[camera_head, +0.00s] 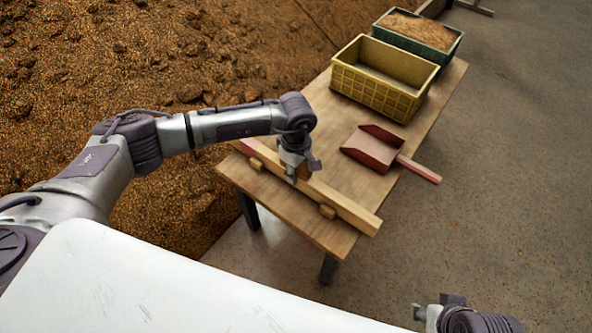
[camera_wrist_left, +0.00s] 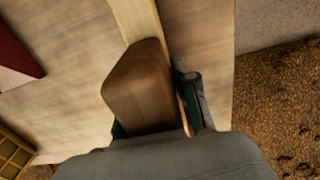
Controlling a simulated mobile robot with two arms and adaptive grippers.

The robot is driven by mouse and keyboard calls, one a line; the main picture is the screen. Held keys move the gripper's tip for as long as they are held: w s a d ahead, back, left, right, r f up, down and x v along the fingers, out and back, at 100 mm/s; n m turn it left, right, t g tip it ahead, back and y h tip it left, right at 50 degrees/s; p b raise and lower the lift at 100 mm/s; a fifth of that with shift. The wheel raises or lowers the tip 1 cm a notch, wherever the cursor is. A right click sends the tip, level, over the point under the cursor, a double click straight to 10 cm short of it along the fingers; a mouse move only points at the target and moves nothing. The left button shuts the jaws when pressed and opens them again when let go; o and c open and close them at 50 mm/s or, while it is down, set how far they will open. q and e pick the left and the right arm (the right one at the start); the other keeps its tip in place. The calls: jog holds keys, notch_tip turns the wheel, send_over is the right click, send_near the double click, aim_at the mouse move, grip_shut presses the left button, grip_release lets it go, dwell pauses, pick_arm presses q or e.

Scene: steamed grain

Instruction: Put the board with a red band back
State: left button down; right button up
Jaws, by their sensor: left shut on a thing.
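The board with a red band (camera_head: 345,207) is a long pale wooden bar lying along the near end of the table. Its red band (camera_head: 248,151) shows at its far left end. Small wooden blocks (camera_head: 327,211) sit at the board near both ends; I cannot tell if it rests on them. My left gripper (camera_head: 303,175) is at the middle of the board, shut on its wooden handle. In the left wrist view the handle (camera_wrist_left: 140,85) fills the jaws and the board (camera_wrist_left: 135,20) runs away beyond it. My right gripper (camera_head: 425,314) shows only partly at the bottom edge.
A red scoop (camera_head: 372,150) lies on the wooden table (camera_head: 440,100), its handle over the right edge. An empty yellow crate (camera_head: 375,92) and a green crate with grain (camera_head: 440,50) stand farther back. Brown grain (camera_head: 100,60) spreads left of the table; concrete floor lies right.

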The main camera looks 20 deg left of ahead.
jog(key=shift+f, duration=0.1)
pick_arm(q)
jog(key=shift+f+b, duration=0.25)
jog(key=shift+b, duration=0.15)
pick_arm(e)
jog(key=shift+w+a+f+t, duration=0.15)
jog(key=shift+w+t, duration=0.15)
jog(key=shift+w, duration=0.25)
pick_arm(q)
jog(key=c, duration=0.8)
grip_release()
jog(key=shift+f, duration=0.1)
notch_tip(320, 180, up, 12)
jog(key=shift+r, duration=0.1)
